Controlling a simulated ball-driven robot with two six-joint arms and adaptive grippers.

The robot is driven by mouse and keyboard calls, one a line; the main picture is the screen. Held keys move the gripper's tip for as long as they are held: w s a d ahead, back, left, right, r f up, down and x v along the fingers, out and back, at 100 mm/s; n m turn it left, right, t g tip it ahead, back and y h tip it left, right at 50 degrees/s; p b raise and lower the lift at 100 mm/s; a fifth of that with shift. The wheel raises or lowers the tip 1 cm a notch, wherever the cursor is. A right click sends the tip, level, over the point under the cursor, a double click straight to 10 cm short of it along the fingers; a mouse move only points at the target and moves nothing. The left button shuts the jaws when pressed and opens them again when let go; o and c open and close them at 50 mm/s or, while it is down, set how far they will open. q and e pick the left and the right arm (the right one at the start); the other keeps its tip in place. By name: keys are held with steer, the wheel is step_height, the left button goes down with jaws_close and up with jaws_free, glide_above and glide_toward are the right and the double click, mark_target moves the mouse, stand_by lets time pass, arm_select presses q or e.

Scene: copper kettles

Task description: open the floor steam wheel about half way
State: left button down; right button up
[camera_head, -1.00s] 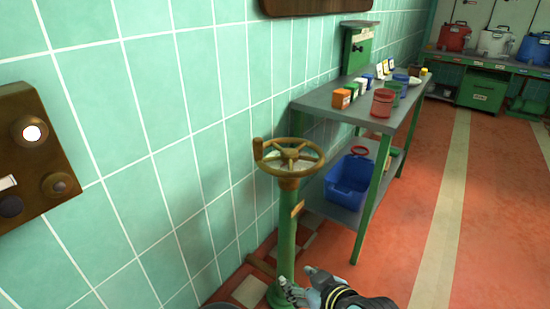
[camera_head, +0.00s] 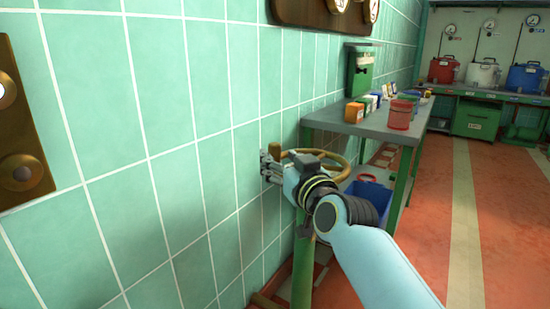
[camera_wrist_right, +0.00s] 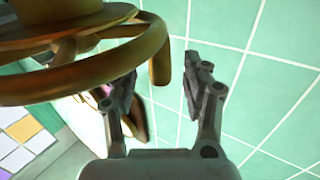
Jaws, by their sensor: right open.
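The brass steam wheel (camera_head: 338,160) lies flat on top of a green floor post (camera_head: 303,275), beside the tiled wall. Its upright crank handle (camera_head: 276,151) stands at the wheel's left side. My right gripper (camera_head: 265,167) is at that handle, and my right arm covers the wheel's near side and hub. In the right wrist view, the wheel's rim (camera_wrist_right: 80,78) fills the left. The handle (camera_wrist_right: 161,66) shows between the two spread fingers of my right gripper (camera_wrist_right: 160,78); I cannot tell whether they touch it. My left gripper is out of view.
A grey-topped green table (camera_head: 375,131) stands behind the wheel, with a red canister (camera_head: 401,115) and small boxes on top and a blue bin (camera_head: 375,200) below. The tiled wall (camera_head: 190,190) is close on the left. Open red floor (camera_head: 430,220) lies on the right.

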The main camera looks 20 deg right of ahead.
mark_target(277, 158)
steer(key=shift+w+a, duration=0.15)
steer(key=shift+w, duration=1.55)
steer(key=shift+c, duration=0.3)
jaws_close()
